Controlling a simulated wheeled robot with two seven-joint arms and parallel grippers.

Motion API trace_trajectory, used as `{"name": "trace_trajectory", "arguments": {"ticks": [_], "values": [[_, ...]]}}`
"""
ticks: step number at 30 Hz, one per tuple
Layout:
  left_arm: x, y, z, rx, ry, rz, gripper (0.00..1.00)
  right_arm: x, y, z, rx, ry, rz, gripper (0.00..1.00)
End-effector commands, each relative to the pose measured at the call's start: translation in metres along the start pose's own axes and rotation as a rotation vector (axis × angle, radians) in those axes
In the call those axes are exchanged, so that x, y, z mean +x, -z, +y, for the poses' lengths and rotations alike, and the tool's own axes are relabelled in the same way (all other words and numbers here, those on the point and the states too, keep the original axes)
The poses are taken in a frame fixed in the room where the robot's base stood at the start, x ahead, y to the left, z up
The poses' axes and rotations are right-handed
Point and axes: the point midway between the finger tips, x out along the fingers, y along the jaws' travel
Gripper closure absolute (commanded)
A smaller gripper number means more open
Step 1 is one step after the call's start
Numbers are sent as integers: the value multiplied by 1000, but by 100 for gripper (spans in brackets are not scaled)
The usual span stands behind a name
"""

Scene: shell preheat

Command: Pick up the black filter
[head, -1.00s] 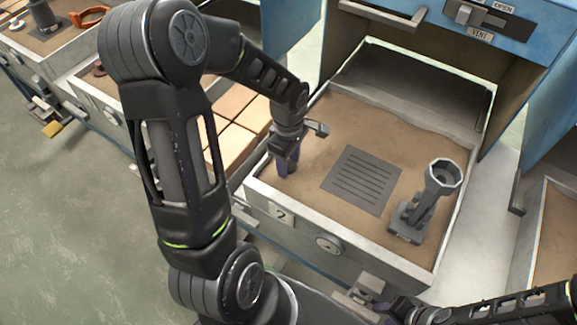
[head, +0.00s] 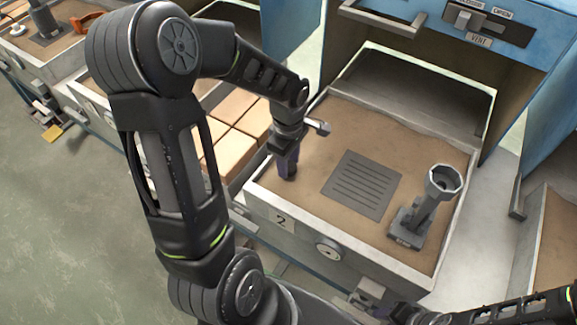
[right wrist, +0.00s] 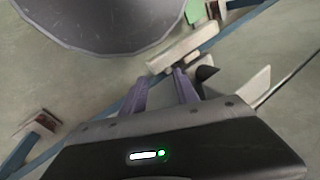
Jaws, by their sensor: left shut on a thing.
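My left gripper (head: 286,163) points down over the left side of the sand-filled drawer marked 2 (head: 285,225). Its purple fingers are shut on a small dark thing at the sand, which I take to be the black filter; the fingers hide most of it. My right gripper (right wrist: 160,88) shows in the right wrist view with its two purple fingers apart and nothing seen between them.
A dark slotted plate (head: 362,184) lies in the middle of the sand. A grey stand with an eight-sided cup (head: 443,180) is at the drawer's right. Tan blocks (head: 232,150) fill the neighbouring drawer to the left. A blue cabinet (head: 470,60) stands behind.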

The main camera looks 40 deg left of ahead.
Motion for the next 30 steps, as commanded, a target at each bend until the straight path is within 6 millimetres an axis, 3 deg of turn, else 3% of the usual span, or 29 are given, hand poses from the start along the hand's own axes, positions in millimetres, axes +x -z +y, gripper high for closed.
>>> {"name": "trace_trajectory", "arguments": {"ticks": [6,12,30], "values": [[-44,0,1,0,-6,0,100,0,0,0,0,0,0,64],[-73,0,1,1,-3,-1,100,-1,0,0,0,0,0,64],[-78,0,0,1,0,-1,100,-1,0,0,0,0,0,64]]}}
